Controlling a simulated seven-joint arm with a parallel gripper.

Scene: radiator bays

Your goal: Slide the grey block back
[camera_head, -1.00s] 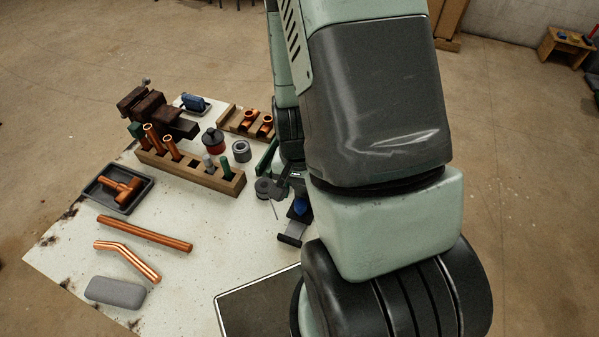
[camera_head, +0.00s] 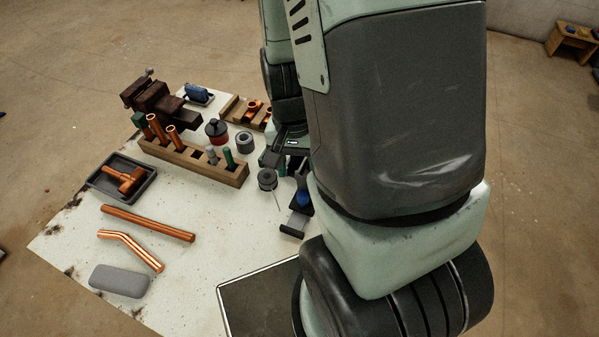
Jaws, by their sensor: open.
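The grey block (camera_head: 119,281) is a smooth, rounded slab. It lies flat at the front left of the white worktop (camera_head: 205,265), near the edge, with nothing touching it. My gripper (camera_head: 285,167) is at the right side of the worktop, far from the block, above and behind a small dark spool (camera_head: 267,179). It is open, with nothing seen between its fingers. My arm hides part of it and the worktop's right side.
A bent copper pipe (camera_head: 132,248) lies just behind the block, with a straight copper pipe (camera_head: 147,222) beyond. A black tray (camera_head: 122,178) holds a copper fitting. A wooden rack (camera_head: 193,161) with upright pieces stands farther back. A dark panel (camera_head: 258,300) lies at the front.

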